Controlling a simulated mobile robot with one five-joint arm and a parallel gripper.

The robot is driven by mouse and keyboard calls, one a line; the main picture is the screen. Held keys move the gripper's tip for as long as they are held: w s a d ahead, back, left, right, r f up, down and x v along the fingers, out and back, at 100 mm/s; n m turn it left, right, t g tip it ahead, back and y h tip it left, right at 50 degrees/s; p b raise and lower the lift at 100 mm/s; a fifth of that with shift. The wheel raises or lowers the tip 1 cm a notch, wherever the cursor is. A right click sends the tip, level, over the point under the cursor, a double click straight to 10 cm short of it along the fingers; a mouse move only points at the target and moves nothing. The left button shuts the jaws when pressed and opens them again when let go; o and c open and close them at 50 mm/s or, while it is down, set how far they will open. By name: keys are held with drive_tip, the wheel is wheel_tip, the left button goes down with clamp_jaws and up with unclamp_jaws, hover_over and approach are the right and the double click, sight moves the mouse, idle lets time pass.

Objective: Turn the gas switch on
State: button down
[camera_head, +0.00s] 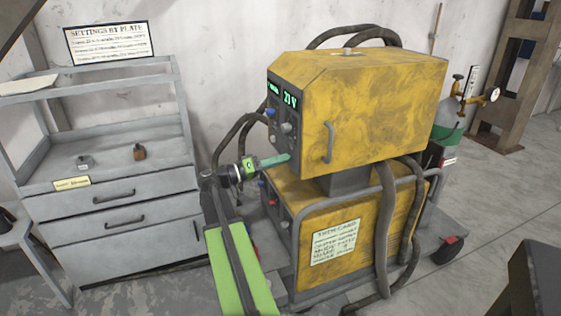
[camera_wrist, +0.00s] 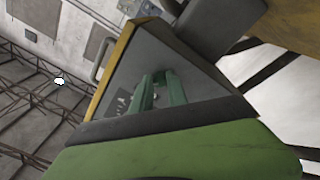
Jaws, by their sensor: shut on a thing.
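The yellow welding machine (camera_head: 365,90) stands on a yellow-sided cart. Its dark front panel (camera_head: 283,125) has a green-lit display (camera_head: 290,99) and several small knobs. My gripper (camera_head: 288,157), with teal fingers, reaches the lower part of this panel. In the wrist view the fingers (camera_wrist: 158,78) are against the grey panel (camera_wrist: 190,82), shut on a small switch there, the gas switch by its place. The fingers hide most of it, so its position cannot be told. Small white markings (camera_wrist: 124,104) beside the fingers are unreadable.
A gas cylinder (camera_head: 447,130) with a gauge stands behind the machine at the right. Thick hoses (camera_head: 408,220) hang at the cart's side. A grey drawer cabinet (camera_head: 110,225) with a shelf stands at the left. Open floor lies at the right.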

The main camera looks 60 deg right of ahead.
drive_tip(key=shift+m, duration=0.3)
drive_tip(key=c, duration=1.3)
unclamp_jaws()
drive_tip(key=b+v, duration=0.1)
drive_tip(key=v, duration=1.6)
drive_tip(key=shift+w+a+b, duration=0.15)
drive_tip(key=shift+a+b, duration=0.05)
drive_tip(key=shift+b, duration=0.1)
